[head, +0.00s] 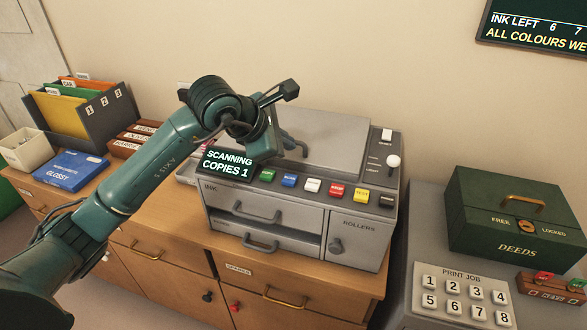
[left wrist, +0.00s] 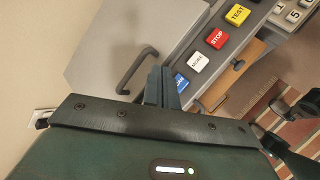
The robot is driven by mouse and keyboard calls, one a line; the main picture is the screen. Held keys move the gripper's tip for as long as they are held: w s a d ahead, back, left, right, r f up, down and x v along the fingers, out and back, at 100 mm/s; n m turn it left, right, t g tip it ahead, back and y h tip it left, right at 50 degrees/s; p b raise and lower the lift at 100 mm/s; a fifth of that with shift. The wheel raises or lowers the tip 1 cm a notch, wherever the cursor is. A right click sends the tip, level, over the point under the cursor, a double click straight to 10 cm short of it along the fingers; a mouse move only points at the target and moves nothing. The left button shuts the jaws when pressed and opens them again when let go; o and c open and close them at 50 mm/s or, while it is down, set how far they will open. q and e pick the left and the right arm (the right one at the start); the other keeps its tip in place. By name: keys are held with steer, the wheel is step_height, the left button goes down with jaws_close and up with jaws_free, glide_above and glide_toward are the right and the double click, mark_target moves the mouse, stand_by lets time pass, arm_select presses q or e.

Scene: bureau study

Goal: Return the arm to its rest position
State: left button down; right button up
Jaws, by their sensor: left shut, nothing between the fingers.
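My left arm (head: 150,165) reaches in from the left, over the cabinet, to the grey copier (head: 268,222). My left gripper (head: 294,146) is above the copier, near its row of coloured buttons. It is shut and empty. In the left wrist view the closed fingers (left wrist: 163,88) show between the lid handle (left wrist: 137,70) and the blue button (left wrist: 181,83); I cannot tell whether they touch anything. The copier's display (head: 227,164) reads "SCANNING COPIES 1". The copier lid (head: 325,135) looks closed.
On the left of the cabinet (head: 290,278) stand a file holder (head: 108,112), a blue box (head: 70,171) and a pale bin (head: 25,150). A green deeds box (head: 515,222) and a print-job keypad (head: 465,295) are at the right.

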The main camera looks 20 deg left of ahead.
arm_select(q)
steer(key=s+d+f+n+g+h, duration=0.1)
steer(key=s+d+f+n+h, duration=0.1)
steer(key=s+d+n+h, duration=1.1)
steer(key=a+f+n+t+y+p, duration=0.1)
steer(key=a+f+n+t+y, duration=0.4)
steer(key=n, duration=0.7)
steer(key=a+f+n+t+y, duration=0.4)
steer(key=f+n+t+y, duration=0.15)
steer(key=n, duration=0.75)
steer(key=s+a+f+n+g+y, duration=0.1)
steer(key=s+f+n+g+y, duration=0.2)
steer(key=s+f+n+g, duration=0.4)
steer(key=s+f+n, duration=0.2)
steer(key=s+f, duration=0.2)
steer(key=f, duration=0.3)
steer(key=shift+s+a+f+p, duration=0.25)
steer(key=shift+s+f+p, duration=0.1)
arm_select(e)
steer(key=shift+s+d+f+h, duration=0.15)
steer(key=shift+d+f+h, duration=0.25)
steer(key=shift+d+f, duration=0.35)
